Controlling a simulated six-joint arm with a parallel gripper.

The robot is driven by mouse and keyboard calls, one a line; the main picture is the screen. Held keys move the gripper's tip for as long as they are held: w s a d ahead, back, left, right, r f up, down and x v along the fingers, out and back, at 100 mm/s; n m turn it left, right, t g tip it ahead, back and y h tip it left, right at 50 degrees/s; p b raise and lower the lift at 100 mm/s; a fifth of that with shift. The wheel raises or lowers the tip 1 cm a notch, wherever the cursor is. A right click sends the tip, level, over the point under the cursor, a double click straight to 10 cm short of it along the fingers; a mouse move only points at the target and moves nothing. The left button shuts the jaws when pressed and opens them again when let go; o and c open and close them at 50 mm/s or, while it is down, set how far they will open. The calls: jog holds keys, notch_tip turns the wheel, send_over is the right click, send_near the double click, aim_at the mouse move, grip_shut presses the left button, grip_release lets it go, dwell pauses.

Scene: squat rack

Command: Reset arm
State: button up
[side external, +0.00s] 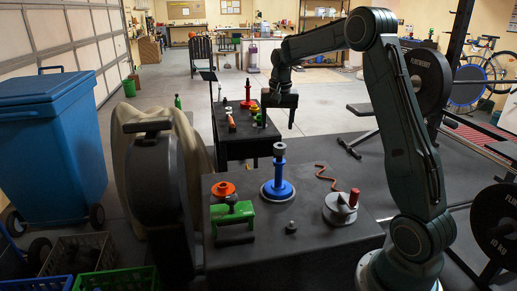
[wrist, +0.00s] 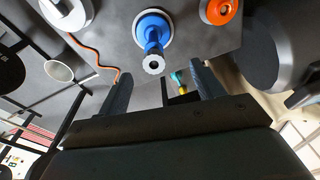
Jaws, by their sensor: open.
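My gripper (side external: 278,123) is raised over the gap between the front dark table (side external: 262,258) and the small back table (side external: 236,148), with its fingers pointing down. In the wrist view its two fingers (wrist: 161,80) are spread apart with nothing between them. A blue stand with a grey top (side external: 279,188) stands upright on the front table, apart from my gripper; it also shows in the wrist view (wrist: 154,28). The task line names no object.
The front table also holds an orange ring (side external: 222,188), a green block (side external: 240,210), a small grey knob (side external: 291,227), a grey disc (side external: 337,211), a red cylinder (side external: 354,197) and a bent orange rod (side external: 325,178). A blue bin (side external: 45,145) and rack plates (side external: 424,80) flank the area.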

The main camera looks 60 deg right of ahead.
jog(key=s+a+r+n+t, duration=0.1)
jog(key=s+a+r+n, duration=0.1)
jog(key=s+a+r, duration=0.3)
jog(key=s+a+r+n+t, duration=0.1)
jog(key=s+a+r+n, duration=0.1)
jog(key=a, duration=0.5)
jog(key=s+a+r+n, duration=0.2)
jog(key=s+a+r, duration=0.15)
jog(key=a, duration=0.25)
jog(key=s+a+f+n+t, duration=0.1)
jog(key=s+a, duration=0.3)
jog(key=s, duration=0.4)
jog(key=s+a+f+n+t+y, duration=0.1)
jog(key=s+a+n, duration=0.3)
jog(key=s, duration=0.4)
jog(key=shift+s+a+f+t, duration=0.15)
jog(key=shift+a+f+t, duration=0.25)
jog(key=shift+f, duration=0.35)
